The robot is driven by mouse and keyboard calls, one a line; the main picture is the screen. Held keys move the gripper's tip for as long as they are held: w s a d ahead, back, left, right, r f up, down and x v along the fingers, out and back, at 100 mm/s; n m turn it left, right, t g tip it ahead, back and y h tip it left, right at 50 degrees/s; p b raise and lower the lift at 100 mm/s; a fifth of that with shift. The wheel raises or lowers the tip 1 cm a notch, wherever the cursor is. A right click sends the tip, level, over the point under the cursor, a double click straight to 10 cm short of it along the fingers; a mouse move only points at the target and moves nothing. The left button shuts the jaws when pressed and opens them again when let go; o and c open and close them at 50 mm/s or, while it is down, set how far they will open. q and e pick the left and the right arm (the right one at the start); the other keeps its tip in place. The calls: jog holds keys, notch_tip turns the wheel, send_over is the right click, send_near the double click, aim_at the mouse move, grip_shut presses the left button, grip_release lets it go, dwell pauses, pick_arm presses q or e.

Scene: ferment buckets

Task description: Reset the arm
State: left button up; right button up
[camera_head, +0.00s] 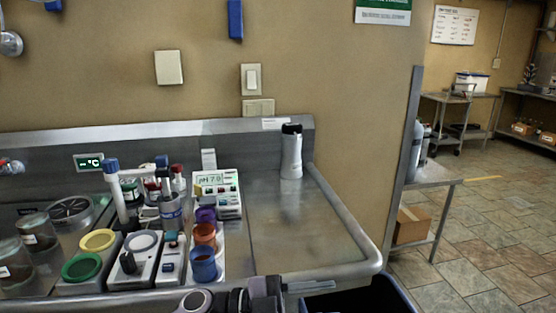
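Dark and grey parts of one of my arms show at the bottom edge, in the middle, just in front of the counter's front rim. They are cut off by the picture's edge, and I cannot tell which arm they belong to. Nothing is seen held.
The counter's right side is clear. A dark blue bin (385,295) stands below its front right corner.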

pick_arm(q)
jog(key=a+f+n+t+y, duration=1.2)
jog(key=a+n+t, duration=0.4)
jog(key=n, duration=0.4)
jog(key=s+a+f+n+g+y, duration=0.1)
jog(key=s+a+f+g+y, duration=0.1)
jog(key=s+a+f, duration=0.3)
jog(key=s+a+f+n+g+y, duration=0.2)
jog(key=s+a+f, duration=0.3)
jog(key=s+f, duration=0.4)
notch_tip(320, 180, down, 2)
jog(key=shift+s+a+n+g+y, duration=0.15)
jog(key=shift+a+n+g+y, duration=0.15)
jog(key=shift+g+y, duration=0.5)
